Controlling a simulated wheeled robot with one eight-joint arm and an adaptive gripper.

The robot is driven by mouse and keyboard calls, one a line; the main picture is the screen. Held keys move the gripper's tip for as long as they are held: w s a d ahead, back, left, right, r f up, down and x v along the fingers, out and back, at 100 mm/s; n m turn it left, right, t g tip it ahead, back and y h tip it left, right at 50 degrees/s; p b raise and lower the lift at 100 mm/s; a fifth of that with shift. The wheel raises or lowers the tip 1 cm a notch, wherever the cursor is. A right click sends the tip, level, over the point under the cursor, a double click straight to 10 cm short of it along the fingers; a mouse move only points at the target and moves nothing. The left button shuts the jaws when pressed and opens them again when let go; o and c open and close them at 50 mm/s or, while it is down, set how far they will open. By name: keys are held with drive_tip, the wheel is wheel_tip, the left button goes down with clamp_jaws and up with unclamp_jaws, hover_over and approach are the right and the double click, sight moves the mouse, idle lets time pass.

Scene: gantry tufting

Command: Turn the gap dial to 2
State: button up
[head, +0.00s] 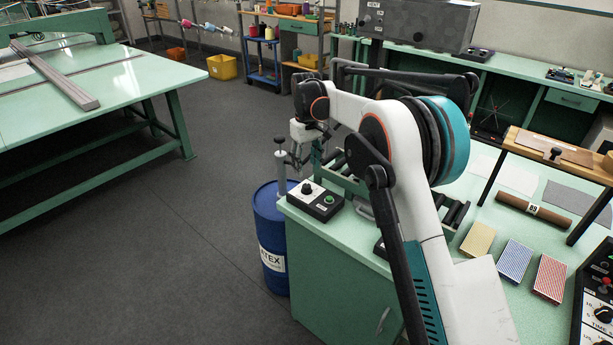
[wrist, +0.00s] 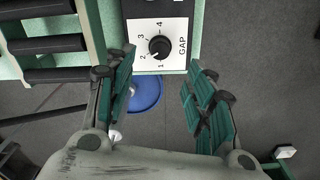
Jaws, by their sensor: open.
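The gap dial (wrist: 160,47) is a round black knob on a white plate marked GAP, with 1 to 4 around its left side. It is at the top centre in the wrist view, where its pointer is too small to read surely. In the head view the dial (head: 307,188) sits on a black control box (head: 326,209) at the bench's near left corner. My gripper (wrist: 162,60) is open, its green-padded fingers on either side of the dial plate in the picture and apart from the knob. In the head view my gripper (head: 301,150) hangs above the box.
A roller frame (wrist: 45,45) lies left of the dial in the wrist view. A blue drum (head: 270,235) stands on the floor beside the green bench (head: 335,270). A post with a round cap (head: 281,165) rises near my gripper. Open floor (head: 180,240) lies left.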

drive_tip(key=shift+r, duration=1.85)
